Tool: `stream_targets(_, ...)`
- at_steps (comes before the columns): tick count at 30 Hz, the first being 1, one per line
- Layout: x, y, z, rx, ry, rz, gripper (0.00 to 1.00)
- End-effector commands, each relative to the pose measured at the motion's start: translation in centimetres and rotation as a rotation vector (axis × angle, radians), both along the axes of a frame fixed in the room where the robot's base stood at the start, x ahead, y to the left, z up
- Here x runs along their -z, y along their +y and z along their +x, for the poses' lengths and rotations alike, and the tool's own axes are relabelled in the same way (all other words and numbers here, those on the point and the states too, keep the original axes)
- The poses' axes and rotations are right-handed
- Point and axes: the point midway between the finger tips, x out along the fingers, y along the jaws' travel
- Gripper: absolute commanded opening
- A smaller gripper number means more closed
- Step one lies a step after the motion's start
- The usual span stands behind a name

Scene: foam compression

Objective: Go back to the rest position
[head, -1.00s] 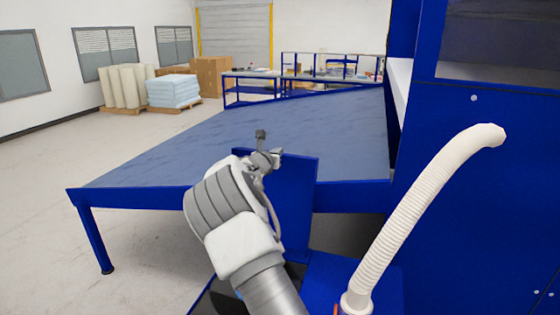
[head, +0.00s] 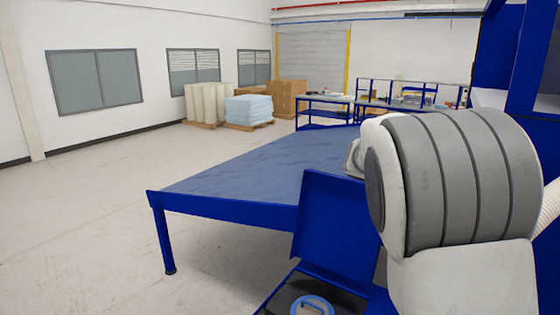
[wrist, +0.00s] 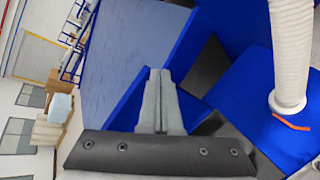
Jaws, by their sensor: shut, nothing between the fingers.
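My gripper shows in the wrist view (wrist: 160,80), with its two grey fingers pressed together and nothing between them. It is in free air, with an upright blue panel beyond it. In the head view my large white and grey arm link fills the right side and hides the gripper. The blue-topped table (head: 245,165) stands behind and left of my arm. The upright blue panel (head: 335,220) stands at the table's near side.
A ribbed white hose (wrist: 291,45) rises from a blue surface beside an orange strip (wrist: 290,122). A tall blue frame (head: 538,70) stands at the right. Pale blue stacked foam (head: 248,110) and brown boxes (head: 288,97) stand far back. The floor at left is clear.

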Motion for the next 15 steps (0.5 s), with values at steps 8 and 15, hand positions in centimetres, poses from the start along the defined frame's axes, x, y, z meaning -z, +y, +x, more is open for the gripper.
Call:
stream_targets(8,0.5,1.1,-11.0,0.276,-0.158,0.492,0.00)
stream_targets(15,1.7,4.9,-20.2,0.497,-0.242,0.862,0.00)
